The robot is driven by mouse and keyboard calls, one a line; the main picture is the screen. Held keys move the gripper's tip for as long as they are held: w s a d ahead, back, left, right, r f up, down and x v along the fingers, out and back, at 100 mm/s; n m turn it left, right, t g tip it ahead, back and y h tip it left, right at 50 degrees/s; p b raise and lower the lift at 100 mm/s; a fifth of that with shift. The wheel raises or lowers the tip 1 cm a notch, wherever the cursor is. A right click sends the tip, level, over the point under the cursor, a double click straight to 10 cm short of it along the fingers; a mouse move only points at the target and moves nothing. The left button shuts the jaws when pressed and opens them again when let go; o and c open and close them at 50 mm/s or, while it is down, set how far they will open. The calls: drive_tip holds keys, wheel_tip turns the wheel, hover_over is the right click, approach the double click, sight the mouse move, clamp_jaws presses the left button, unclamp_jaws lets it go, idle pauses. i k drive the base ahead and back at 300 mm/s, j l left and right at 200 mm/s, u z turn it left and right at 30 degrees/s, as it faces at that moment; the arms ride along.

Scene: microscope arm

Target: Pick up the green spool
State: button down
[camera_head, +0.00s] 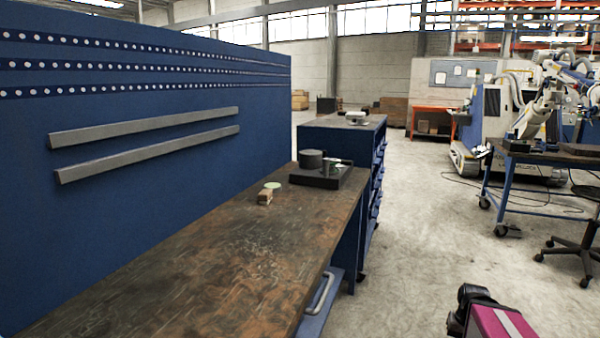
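A small round thing with a flat, pale green top (272,185) sits on the workbench, just behind a small brown block. It looks like the green spool, but its lower part is hidden by the block and it is small in view. A short grey-green cylinder (332,167) stands in the dark tray behind it; its colour is hard to tell at this size. A magenta and black part of my arm shows at the bottom right, off the bench and well away from the green-topped thing. No gripper fingers can be made out.
The brown block (265,197) stands in front of the green top. The dark tray (342,182) and a wide dark cylinder (312,158) are at the bench's far end. A blue panel (150,120) rises along the left. The near workbench top (215,270) is clear.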

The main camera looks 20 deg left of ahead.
sight(332, 166)
drive_tip(key=u, duration=1.05)
